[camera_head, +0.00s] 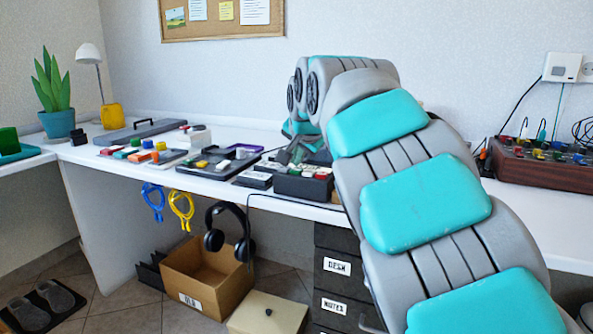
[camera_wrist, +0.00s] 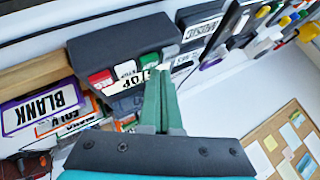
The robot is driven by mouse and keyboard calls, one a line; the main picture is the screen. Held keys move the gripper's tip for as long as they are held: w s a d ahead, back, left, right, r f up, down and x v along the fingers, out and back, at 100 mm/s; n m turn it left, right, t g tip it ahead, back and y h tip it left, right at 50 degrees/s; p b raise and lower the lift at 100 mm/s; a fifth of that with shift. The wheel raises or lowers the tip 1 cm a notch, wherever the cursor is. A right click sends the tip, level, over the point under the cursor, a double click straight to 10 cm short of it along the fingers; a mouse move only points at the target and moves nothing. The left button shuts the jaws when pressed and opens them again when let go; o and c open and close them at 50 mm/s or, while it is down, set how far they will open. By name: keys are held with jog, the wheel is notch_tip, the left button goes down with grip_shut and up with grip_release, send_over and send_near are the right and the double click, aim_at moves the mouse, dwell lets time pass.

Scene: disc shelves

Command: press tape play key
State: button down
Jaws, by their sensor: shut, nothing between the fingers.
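The tape player is a dark box (camera_head: 303,187) on the desk, under my gripper (camera_head: 287,155). In the wrist view its dark body (camera_wrist: 122,38) has a row of keys along one edge: a red key (camera_wrist: 100,80), a white key (camera_wrist: 125,70), a green key (camera_wrist: 150,60) and a pale key at the far end. My gripper's green fingers (camera_wrist: 162,75) are shut and empty. Their tips are at the key row, right by the green key, and hide part of the row. I cannot tell whether they touch a key.
A purple-edged case marked BLANK (camera_wrist: 42,107) and other labelled cases lie beside the player. Trays with small coloured items (camera_head: 215,160) are on the desk to the left. A brown box with knobs and cables (camera_head: 540,165) stands at the right.

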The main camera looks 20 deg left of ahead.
aim_at(296, 171)
jog(key=shift+f, duration=0.4)
dwell(0.5)
jog(key=shift+r+p, duration=0.6)
jog(key=shift+r, duration=0.25)
notch_tip(296, 171, up, 5)
jog(key=p, duration=0.4)
dwell(0.9)
